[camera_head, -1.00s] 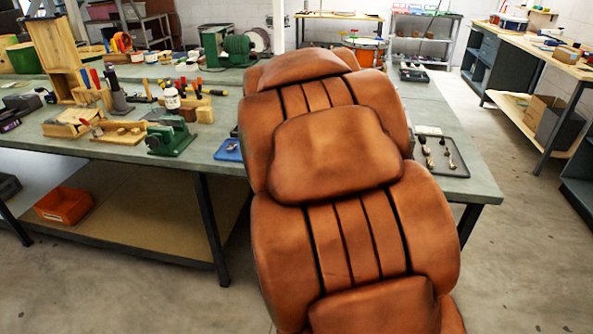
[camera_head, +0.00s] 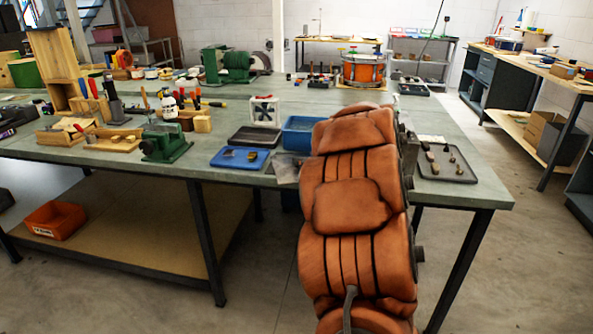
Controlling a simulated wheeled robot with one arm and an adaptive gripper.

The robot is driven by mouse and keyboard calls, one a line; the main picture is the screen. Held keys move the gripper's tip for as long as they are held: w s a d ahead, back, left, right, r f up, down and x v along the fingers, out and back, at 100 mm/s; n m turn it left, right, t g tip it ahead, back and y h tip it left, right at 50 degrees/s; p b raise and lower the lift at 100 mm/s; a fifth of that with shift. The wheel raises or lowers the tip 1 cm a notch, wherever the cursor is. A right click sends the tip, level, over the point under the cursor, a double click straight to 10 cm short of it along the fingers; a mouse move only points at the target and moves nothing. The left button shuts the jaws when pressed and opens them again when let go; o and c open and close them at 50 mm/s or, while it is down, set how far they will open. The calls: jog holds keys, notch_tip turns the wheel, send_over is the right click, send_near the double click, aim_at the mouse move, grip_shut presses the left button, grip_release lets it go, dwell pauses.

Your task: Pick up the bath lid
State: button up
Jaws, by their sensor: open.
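A blue tub (camera_head: 297,124), which looks like the bath, stands on the green bench top, partly hidden on its right by my orange arm. A pale, see-through flat piece (camera_head: 286,170) lies at the bench's front edge, just in front of the tub and left of my arm. It may be the bath lid, but I cannot tell for sure; its right part is hidden. My gripper does not show; the arm reaches over the bench edge and covers the area beside the tub.
A blue tray (camera_head: 240,165) and a black tray (camera_head: 241,144) lie left of the tub. A dark tray (camera_head: 461,176) with small parts lies right of my arm. A green vise (camera_head: 165,143) stands at left, a drum (camera_head: 362,72) at the back.

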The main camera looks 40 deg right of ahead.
jog(key=shift+f+b+x, duration=0.1)
jog(key=shift+b+x, duration=0.2)
jog(key=shift+x, duration=1.3)
jog(key=shift+f+b+x, duration=0.15)
jog(key=shift+b+x, duration=0.15)
jog(key=shift+x, duration=1.35)
jog(key=shift+s, duration=0.1)
jog(key=shift+c, duration=0.3)
jog(key=shift+r, duration=0.1)
grip_shut()
